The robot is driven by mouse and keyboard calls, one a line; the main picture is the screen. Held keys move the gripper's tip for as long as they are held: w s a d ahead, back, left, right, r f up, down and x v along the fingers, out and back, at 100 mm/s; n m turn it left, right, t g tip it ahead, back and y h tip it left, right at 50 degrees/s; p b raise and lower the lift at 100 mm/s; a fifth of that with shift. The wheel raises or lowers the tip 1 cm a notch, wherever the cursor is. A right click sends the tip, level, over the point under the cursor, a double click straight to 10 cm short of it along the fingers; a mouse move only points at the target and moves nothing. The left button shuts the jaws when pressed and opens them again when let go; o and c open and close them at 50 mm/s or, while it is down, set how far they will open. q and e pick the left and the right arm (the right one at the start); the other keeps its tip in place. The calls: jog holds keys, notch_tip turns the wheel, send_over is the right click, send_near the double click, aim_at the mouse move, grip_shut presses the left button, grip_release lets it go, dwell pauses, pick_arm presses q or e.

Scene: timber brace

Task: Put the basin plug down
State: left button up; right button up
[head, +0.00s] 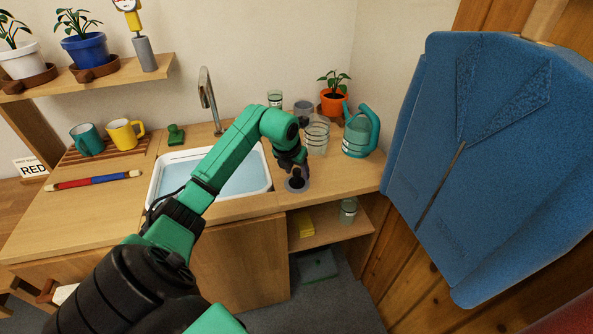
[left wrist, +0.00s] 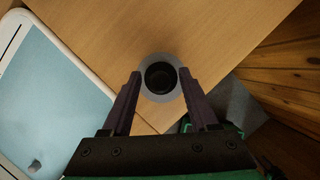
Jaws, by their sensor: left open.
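The black round basin plug (head: 297,183) rests on a grey disc (head: 305,187) on the counter, right of the sink. It also shows in the left wrist view (left wrist: 160,77), within the disc's pale ring (left wrist: 147,93). My left gripper (head: 293,165) is just above it, pointing down. In the left wrist view, its open fingers (left wrist: 160,78) stand on either side of the plug, with a visible gap on both sides. Part of the plug is hidden by the fingers in the head view. My right gripper is not in view.
The water-filled white sink (head: 238,184) lies left of the plug. Glasses (head: 317,138), a teal watering can (head: 357,134) and an orange plant pot (head: 333,102) stand behind it. A big blue jacket (head: 490,150) hangs at right. The counter's front edge is close to the plug.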

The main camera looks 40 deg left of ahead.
pick_arm(q)
jog(key=v, duration=1.2)
jog(key=shift+b, duration=0.45)
